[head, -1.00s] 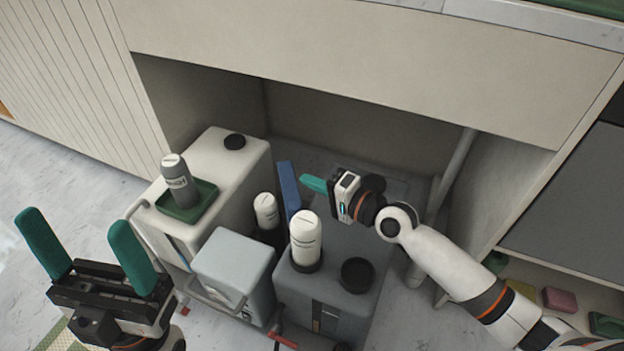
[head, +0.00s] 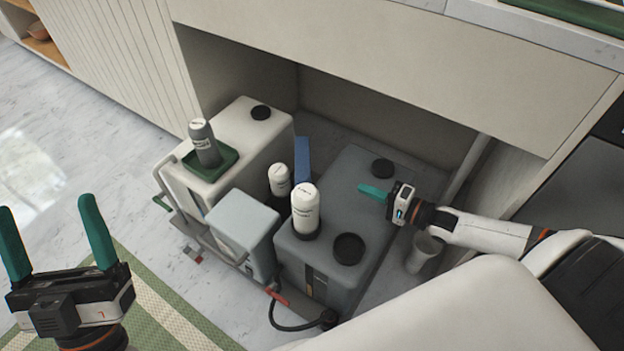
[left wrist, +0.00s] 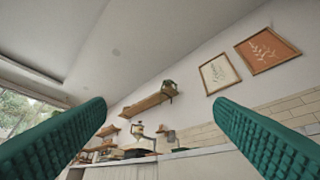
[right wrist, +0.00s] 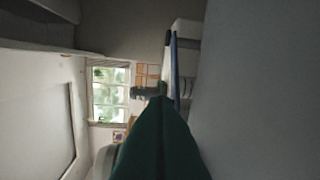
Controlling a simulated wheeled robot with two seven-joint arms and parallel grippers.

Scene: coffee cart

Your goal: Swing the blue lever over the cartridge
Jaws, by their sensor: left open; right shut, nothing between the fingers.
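The blue lever (head: 302,158) stands up as a flat bar between the white tank and the dark grey tank in the head view. A white-topped cartridge (head: 279,180) with a dark lower part sits just in front of it, and the lever is beside it, not over it. My right gripper (head: 372,191) is shut and empty over the dark grey tank, fingertips pointing left towards the lever but apart from it. The lever seems to show as a blue strip in the right wrist view (right wrist: 174,65). My left gripper (head: 52,240) is open and empty, far left.
A second white bottle (head: 305,210) stands on the dark grey tank (head: 345,185), near black caps. A grey bottle (head: 205,143) stands in a green tray on the white tank (head: 245,128). A light grey box (head: 243,222) is in front. The cabinet panel (head: 400,70) overhangs behind.

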